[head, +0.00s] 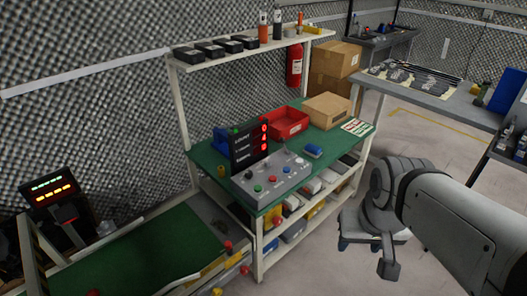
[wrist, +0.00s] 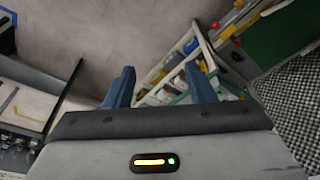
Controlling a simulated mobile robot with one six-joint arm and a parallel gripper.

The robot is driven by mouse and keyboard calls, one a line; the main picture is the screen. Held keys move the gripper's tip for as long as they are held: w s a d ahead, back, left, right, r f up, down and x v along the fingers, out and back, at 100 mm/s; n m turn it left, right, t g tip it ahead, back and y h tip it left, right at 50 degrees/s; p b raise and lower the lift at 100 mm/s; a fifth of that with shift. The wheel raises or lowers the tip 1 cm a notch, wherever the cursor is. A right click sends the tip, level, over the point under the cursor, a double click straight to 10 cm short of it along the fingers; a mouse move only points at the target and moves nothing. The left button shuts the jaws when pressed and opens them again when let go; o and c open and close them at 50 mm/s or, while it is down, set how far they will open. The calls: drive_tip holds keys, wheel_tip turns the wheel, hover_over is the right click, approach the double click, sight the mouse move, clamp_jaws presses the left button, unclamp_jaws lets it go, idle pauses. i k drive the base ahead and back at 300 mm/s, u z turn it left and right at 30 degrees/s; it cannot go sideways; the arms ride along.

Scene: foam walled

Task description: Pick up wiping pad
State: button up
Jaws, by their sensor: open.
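A small blue pad-like block (head: 313,151) lies on the green top of the workbench (head: 215,165), right of the grey control box; it looks like the wiping pad, though it is too small to be sure. My gripper (wrist: 161,88) shows in the wrist view with its two blue fingers apart and nothing between them. In the head view my arm is at the right, with the gripper in front of the bench's right end, away from the blue block. I cannot make out the block in the wrist view.
A control box (head: 271,181) with buttons and a dark display (head: 249,146) stands left of the blue block. A red bin (head: 287,123) and a cardboard box (head: 327,110) stand behind it. A shelf (head: 255,48) overhangs the bench's back. Floor is clear before the bench's right end.

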sight(312, 150)
drive_tip(key=k, duration=0.6)
drive_tip(key=z, duration=0.65)
drive_tip(key=i, duration=2.95)
drive_tip(key=u, duration=1)
drive_tip(key=k, duration=0.75)
drive_tip(key=u, duration=0.25)
drive_tip(key=i, duration=0.8)
drive_tip(key=z, duration=0.1)
